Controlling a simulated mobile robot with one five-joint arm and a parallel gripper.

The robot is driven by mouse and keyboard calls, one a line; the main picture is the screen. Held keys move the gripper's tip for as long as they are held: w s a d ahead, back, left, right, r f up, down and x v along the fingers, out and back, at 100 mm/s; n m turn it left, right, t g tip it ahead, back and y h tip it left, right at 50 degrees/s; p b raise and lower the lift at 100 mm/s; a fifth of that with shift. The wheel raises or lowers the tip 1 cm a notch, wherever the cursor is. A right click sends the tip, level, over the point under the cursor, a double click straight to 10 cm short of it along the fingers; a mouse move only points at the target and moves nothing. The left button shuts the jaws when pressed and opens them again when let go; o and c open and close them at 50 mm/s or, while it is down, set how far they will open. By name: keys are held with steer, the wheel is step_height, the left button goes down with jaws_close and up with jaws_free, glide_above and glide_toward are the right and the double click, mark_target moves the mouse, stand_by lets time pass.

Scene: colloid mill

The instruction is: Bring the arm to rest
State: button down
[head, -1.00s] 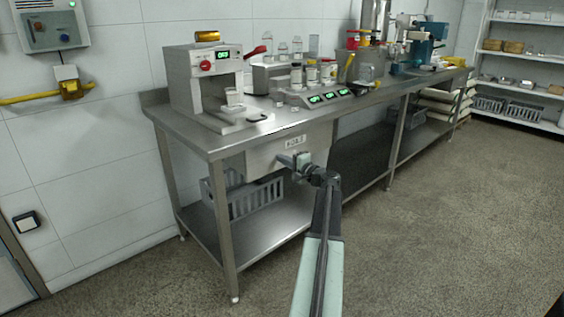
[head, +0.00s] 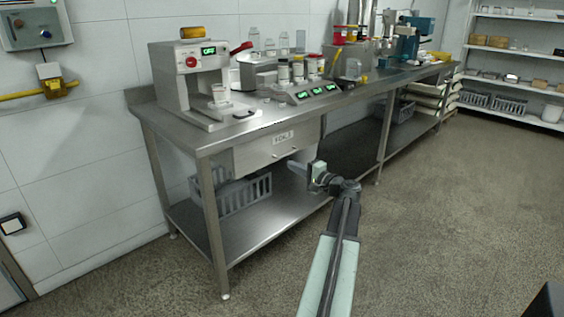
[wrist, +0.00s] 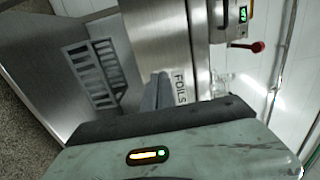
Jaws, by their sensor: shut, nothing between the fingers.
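My gripper (head: 298,168) is at the end of my outstretched arm in the head view, in front of the bench and just below the drawer marked FOILS (head: 275,145). It is shut and holds nothing. In the wrist view, the gripper fingers (wrist: 156,92) show dark grey beside the drawer's label (wrist: 180,88). The drawer front looks flush with the bench frame. I cannot tell the exact gap between the fingers and the drawer.
The steel bench (head: 225,135) carries a machine with a red-knobbed lever (head: 190,85), a display unit (head: 315,92) and several jars. A grey crate (head: 235,195) sits on its lower shelf. Open floor (head: 450,220) lies to the right. Shelving (head: 515,70) stands at the back.

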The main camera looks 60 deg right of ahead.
steer(key=shift+s+a, duration=0.15)
steer(key=shift+s, duration=0.4)
